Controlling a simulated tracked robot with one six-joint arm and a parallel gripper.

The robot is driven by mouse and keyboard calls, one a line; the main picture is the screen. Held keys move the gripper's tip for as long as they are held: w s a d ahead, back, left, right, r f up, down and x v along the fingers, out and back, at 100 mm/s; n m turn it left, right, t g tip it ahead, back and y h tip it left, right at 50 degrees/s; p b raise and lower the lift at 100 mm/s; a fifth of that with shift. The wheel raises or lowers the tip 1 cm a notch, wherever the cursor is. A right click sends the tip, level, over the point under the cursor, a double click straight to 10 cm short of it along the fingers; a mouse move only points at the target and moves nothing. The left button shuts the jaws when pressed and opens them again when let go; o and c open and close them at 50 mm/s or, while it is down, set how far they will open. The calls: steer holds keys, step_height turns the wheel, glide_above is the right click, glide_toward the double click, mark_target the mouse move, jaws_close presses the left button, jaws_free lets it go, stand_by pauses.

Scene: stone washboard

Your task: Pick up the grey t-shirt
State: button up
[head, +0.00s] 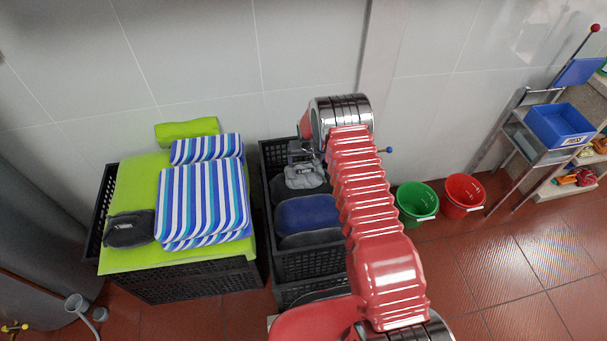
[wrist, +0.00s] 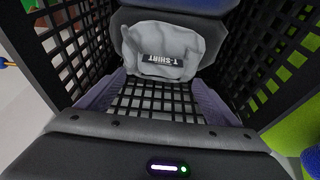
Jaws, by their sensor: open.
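The grey t-shirt (head: 307,177) is a folded, light grey bundle near the back of the black crate in the middle. In the wrist view the t-shirt (wrist: 163,52) shows its dark "T-SHIRT" label and lies just beyond the fingertips. My gripper (wrist: 157,82) is open and empty, with its two purplish fingers spread and the crate's grid floor showing between them. In the head view my gripper (head: 303,152) is small and dark at the crate's back end, partly hidden by my arm. I cannot tell whether a finger touches the shirt.
The black crate's lattice walls (wrist: 262,65) rise close on both sides. Dark blue folded cloth (head: 307,213) lies in front of the shirt. A green-covered crate (head: 125,262) at left holds striped fabric (head: 203,200) and a dark bundle (head: 131,229). Green (head: 416,203) and red (head: 463,194) buckets stand right.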

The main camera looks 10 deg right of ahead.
mark_target(304, 166)
steer(key=shift+x, duration=2)
steer(key=shift+s+a, duration=0.1)
steer(key=shift+a, duration=0.05)
steer(key=shift+c, duration=0.6)
steer(key=c, duration=1.5)
steer(key=shift+o, duration=0.2)
step_height(304, 166, up, 18)
steer(key=shift+s+f, duration=0.1)
